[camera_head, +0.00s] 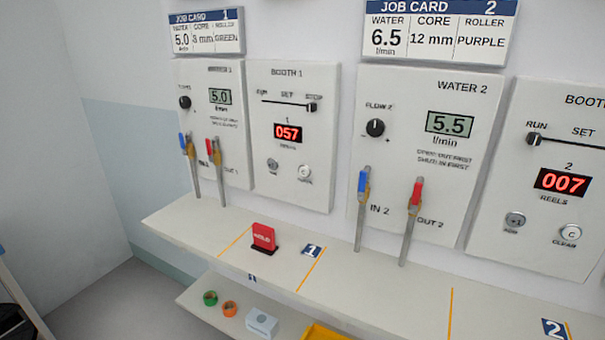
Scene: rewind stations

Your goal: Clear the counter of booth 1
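The booth 1 panel (285,85) is on the wall, left of centre. Its red-digit counter display (287,133) reads 057. Below it are a grey round button (272,164) and a paler round button marked C (304,172), whose small label is blurred. The slider knob (312,107) sits at the right end, at STOP. On the ledge (195,225) below, a red HOLD sign (263,236) stands upright between two orange lines, left of the blue number 1 tag (311,251). My gripper is not in view.
The water 1 panel (212,125) shows 5.0, with blue and red valve levers. The booth 2 panel (545,185) reads 007, its slider at RUN. Green (210,298) and orange (229,309) rolls and a pale box (261,323) lie on the lower shelf. Floor is clear at left.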

